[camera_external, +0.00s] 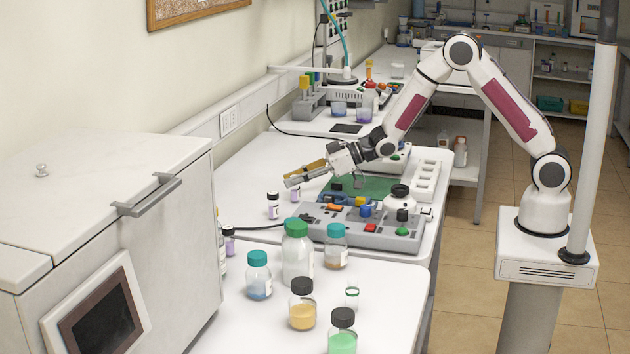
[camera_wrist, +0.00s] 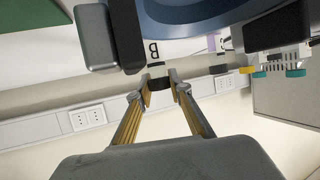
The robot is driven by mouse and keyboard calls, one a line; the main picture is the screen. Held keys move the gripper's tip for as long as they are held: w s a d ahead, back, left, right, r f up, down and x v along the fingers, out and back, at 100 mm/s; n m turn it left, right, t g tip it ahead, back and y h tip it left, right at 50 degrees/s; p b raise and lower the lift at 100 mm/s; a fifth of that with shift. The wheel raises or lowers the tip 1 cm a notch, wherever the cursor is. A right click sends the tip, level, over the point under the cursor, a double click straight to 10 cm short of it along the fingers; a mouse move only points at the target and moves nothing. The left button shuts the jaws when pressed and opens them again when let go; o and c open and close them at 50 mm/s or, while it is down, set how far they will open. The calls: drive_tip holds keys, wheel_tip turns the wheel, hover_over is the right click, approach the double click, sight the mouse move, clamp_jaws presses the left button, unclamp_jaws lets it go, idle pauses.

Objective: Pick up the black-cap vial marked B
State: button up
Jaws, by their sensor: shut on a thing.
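The vial marked B (camera_wrist: 153,50) shows in the wrist view with its white label and letter beyond my fingertips. Its black cap (camera_wrist: 157,84) lies between the two finger pads of my gripper (camera_wrist: 159,91), which is shut on it. In the external view my gripper (camera_external: 291,182) is low over the bench, pointing left, just above a small dark-capped vial (camera_external: 295,198) with a pale label. That vial looks upright; whether its base touches the bench cannot be told. A similar small vial (camera_external: 273,208) stands to its left. Letters are too small to read in the external view.
A grey device (camera_external: 350,232) with coloured parts and a green board (camera_external: 372,187) lie right of the gripper. A rack (camera_external: 308,103) is behind. The bench left of the vials is clear.

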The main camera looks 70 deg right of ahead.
drive_tip(key=shift+r, duration=4.95)
